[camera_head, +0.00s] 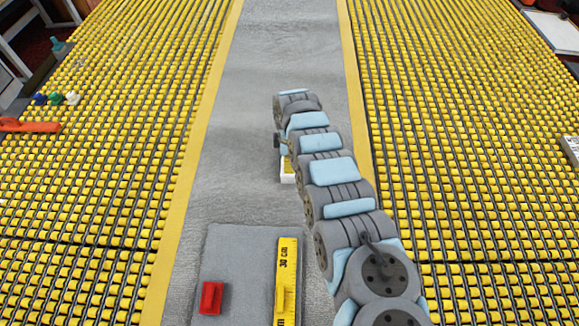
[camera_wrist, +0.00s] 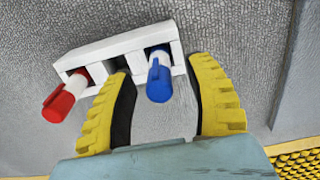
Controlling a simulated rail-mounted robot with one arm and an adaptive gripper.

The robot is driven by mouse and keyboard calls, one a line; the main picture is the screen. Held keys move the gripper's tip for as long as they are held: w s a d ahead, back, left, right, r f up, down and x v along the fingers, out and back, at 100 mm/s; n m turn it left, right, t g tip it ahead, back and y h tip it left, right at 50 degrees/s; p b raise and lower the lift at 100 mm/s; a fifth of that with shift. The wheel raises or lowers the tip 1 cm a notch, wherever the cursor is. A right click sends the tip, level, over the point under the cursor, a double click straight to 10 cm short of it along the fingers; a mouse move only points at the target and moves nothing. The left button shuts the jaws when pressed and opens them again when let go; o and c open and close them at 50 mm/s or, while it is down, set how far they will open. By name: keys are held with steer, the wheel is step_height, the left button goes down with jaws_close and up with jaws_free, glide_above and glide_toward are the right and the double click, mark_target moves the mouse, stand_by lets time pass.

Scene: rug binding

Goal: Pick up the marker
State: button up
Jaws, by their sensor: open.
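Two markers sit in a white holder (camera_wrist: 122,48) in the wrist view. One marker has a red cap (camera_wrist: 60,103) at the left, and the other has a blue cap (camera_wrist: 158,82) at the right. My gripper (camera_wrist: 162,68) is open. Its two yellow fingers lie to either side of the blue-capped marker, the left one between the two markers. I cannot tell whether the fingers touch the marker or holder. In the head view part of the white holder (camera_head: 287,172) shows beside my arm, which hides the markers.
Yellow roller beds (camera_head: 110,130) (camera_head: 460,130) flank the grey central strip (camera_head: 225,150). A grey pad (camera_head: 240,250) at the front bears a red block (camera_head: 211,298) and a yellow ruler (camera_head: 286,280). An orange-red tool (camera_head: 28,126) and small coloured pieces (camera_head: 56,99) lie at left.

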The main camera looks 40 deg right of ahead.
jaws_close()
steer(key=shift+r, duration=0.1)
stand_by(0.4)
